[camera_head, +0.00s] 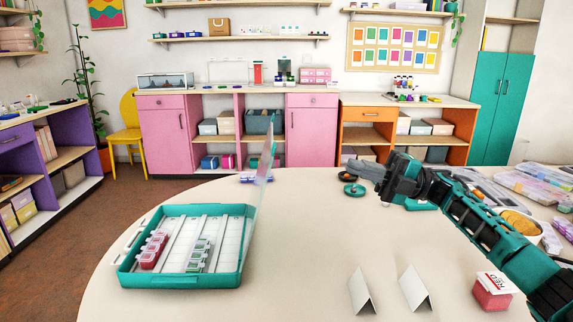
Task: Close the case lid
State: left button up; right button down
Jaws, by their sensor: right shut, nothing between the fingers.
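The teal case (180,281) stands open on the left part of the round table. Its clear lid (265,170), with a teal edge, stands about upright along the case's right side. Inside the case are white rows, with red-filled small boxes (152,250) at the left and greenish ones (200,254) in the middle. My right gripper (358,168) is shut and empty, above the table to the right of the lid and apart from it. My left gripper is not in view.
Two folded white cards (361,290) and a red-filled box (492,291) stand at the table's front right. Small teal and dark round items (354,190) lie below my right gripper. Clear cases (530,185) crowd the right edge. The table between lid and cards is clear.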

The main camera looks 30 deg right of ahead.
jog(key=p+x, duration=0.1)
jog(key=x, duration=1.3)
